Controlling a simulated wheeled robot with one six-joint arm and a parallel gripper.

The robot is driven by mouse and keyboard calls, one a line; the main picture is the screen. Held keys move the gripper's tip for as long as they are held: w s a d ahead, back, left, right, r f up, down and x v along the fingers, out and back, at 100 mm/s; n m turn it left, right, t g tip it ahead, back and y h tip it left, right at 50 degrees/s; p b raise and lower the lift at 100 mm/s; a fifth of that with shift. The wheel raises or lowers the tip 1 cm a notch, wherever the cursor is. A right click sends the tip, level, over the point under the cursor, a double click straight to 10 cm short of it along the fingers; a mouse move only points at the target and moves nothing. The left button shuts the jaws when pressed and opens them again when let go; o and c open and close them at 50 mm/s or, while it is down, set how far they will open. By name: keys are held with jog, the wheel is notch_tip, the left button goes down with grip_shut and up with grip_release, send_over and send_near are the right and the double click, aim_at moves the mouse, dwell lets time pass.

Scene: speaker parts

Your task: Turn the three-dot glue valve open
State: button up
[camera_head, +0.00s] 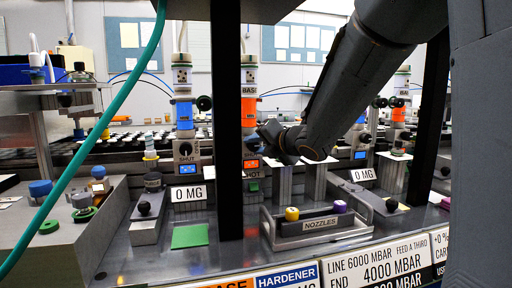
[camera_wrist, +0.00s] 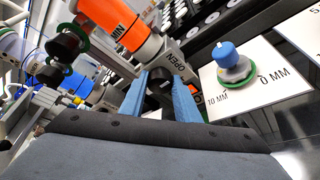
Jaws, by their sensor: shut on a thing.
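My gripper (camera_head: 268,138) reaches in from the upper right to the valve under the orange cartridge (camera_head: 249,112). In the wrist view, the two blue fingers of my gripper (camera_wrist: 162,82) are closed around the dark valve knob (camera_wrist: 158,84). The grey valve block (camera_wrist: 178,58) behind it carries the word OPEN beside the knob. The orange cartridge (camera_wrist: 118,22), marked MIN, runs up from that block. In the head view, a small orange display (camera_head: 251,163) sits on this valve; I cannot make out its dots. My gripper and the black post hide much of the valve.
A blue cartridge (camera_head: 184,112) stands to the left over a valve block marked SHUT (camera_head: 185,149). A black post (camera_head: 227,120) rises close left of my gripper. A NOZZLES tray (camera_head: 319,224) lies in front. A blue-topped knob (camera_wrist: 226,58) stands on a 0 MM plate.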

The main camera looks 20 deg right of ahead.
jog(key=o, duration=1)
jog(key=shift+o, duration=0.2)
jog(key=v, duration=0.8)
jog(key=shift+p, duration=0.35)
jog(key=shift+f, duration=0.1)
